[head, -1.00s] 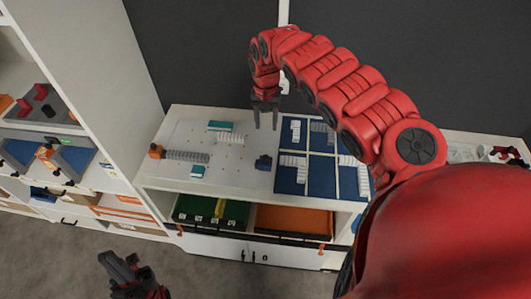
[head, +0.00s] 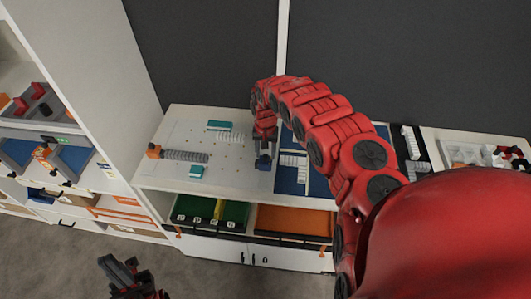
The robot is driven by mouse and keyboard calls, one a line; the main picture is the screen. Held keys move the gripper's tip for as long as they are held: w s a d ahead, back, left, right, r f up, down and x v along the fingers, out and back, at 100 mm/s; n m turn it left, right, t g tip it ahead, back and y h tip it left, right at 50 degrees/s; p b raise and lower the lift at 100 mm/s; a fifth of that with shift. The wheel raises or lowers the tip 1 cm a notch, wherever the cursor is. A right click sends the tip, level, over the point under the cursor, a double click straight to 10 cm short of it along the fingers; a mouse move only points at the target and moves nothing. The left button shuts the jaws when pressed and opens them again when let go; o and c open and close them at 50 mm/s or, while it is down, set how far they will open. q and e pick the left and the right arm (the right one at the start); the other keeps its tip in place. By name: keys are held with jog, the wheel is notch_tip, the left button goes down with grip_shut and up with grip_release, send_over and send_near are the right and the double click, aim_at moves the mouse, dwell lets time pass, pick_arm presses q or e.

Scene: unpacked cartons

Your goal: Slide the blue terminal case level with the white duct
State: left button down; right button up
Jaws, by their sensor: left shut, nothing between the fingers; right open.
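The small dark blue terminal case (head: 262,164) stands on the white perforated board, near the left edge of the blue panel. A white slotted duct (head: 229,138) lies farther back and to the left on the same board. My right gripper (head: 264,153) is open and pointing down, right at the blue case. Its fingers hide part of the case, and I cannot tell whether they touch it. My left gripper (head: 112,265) is shut and empty, low over the floor at the lower left, away from the board.
The white board (head: 222,174) also bears two teal-and-white blocks (head: 219,126) and a grey ribbed piece with an orange end (head: 184,156). The blue panel (head: 290,183) with white comb-like pieces lies to the right. Green and orange bins sit below.

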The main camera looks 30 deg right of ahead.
jog(key=shift+w+f, duration=0.1)
jog(key=shift+f, duration=0.4)
grip_shut()
dwell(1.2)
